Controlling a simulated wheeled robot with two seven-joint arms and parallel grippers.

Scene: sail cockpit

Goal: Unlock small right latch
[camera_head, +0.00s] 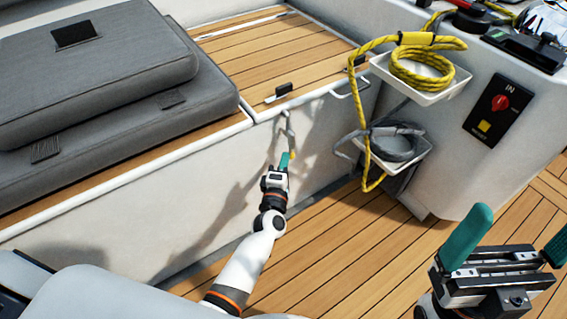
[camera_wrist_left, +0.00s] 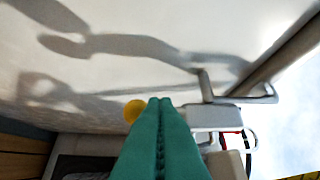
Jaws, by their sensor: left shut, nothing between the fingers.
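A small pale metal latch (camera_head: 288,128) hangs on the front of the white bench, just under the lid edge. A yellow piece shows at its lower end. My left gripper (camera_head: 285,160) is shut and empty, its green fingertips right at the lower end of the latch; I cannot tell whether they touch. In the left wrist view the closed green fingers (camera_wrist_left: 160,125) stand beside a yellow knob (camera_wrist_left: 134,111), with a grey bracket (camera_wrist_left: 235,95) to the right. My right gripper (camera_head: 510,240) is open and empty at the lower right, far from the latch.
A wooden bench lid (camera_head: 275,55) carries dark fittings at its front edge. Grey cushions (camera_head: 120,90) lie at the left. White trays hold yellow rope (camera_head: 420,68) and grey rope (camera_head: 395,142) right of the latch. A console (camera_head: 490,110) stands beyond. Plank floor (camera_head: 345,235) is clear in front.

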